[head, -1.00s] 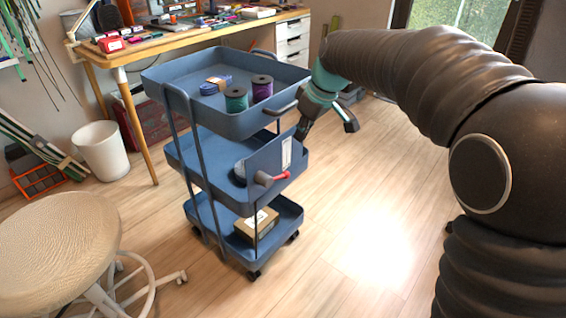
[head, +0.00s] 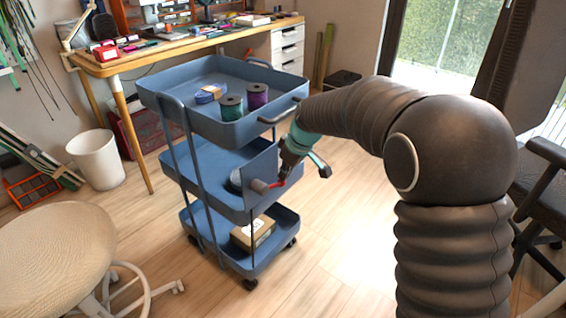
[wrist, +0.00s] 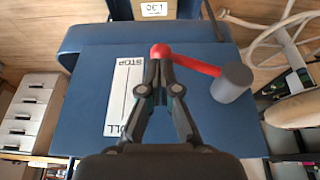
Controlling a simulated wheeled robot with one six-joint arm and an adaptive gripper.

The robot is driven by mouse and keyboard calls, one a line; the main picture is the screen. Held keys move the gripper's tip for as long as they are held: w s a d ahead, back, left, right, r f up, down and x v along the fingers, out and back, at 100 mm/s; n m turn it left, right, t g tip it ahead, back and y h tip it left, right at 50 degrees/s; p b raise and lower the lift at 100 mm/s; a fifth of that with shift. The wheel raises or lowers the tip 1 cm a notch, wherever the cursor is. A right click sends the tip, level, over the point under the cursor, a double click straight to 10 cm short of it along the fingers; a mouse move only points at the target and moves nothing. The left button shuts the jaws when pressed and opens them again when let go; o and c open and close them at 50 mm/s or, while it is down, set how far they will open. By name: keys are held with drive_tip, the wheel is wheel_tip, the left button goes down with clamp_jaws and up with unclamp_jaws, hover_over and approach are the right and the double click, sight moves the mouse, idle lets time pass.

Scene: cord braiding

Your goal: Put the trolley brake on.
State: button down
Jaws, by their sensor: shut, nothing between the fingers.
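The trolley brake is a red lever (wrist: 198,64) with a round red knob on a grey hub (wrist: 232,82), on the blue side panel (wrist: 200,105) of the trolley. A white label (wrist: 124,98) beside it reads ROLL at one end and STOP at the other. The knob lies level with the STOP end. My gripper (wrist: 158,62) is shut and empty, its fingertips at the knob and overlapping it in the wrist view; contact is unclear. In the head view my gripper (head: 284,172) is just above the lever (head: 276,184) and partly hides the panel.
The three-tier blue trolley (head: 215,130) carries spools on top and a cardboard box (head: 252,233) below. A stool (head: 50,255) stands at the left and a white bin (head: 97,160) behind it. A workbench (head: 180,40) is behind the trolley. Floor at its right is open.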

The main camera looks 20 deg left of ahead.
drive_tip(key=shift+f, duration=0.25)
drive_tip(key=shift+a+f+b, duration=0.1)
drive_tip(key=shift+f+b, duration=0.85)
drive_tip(key=shift+f, duration=0.1)
drive_tip(key=shift+s+f, duration=0.1)
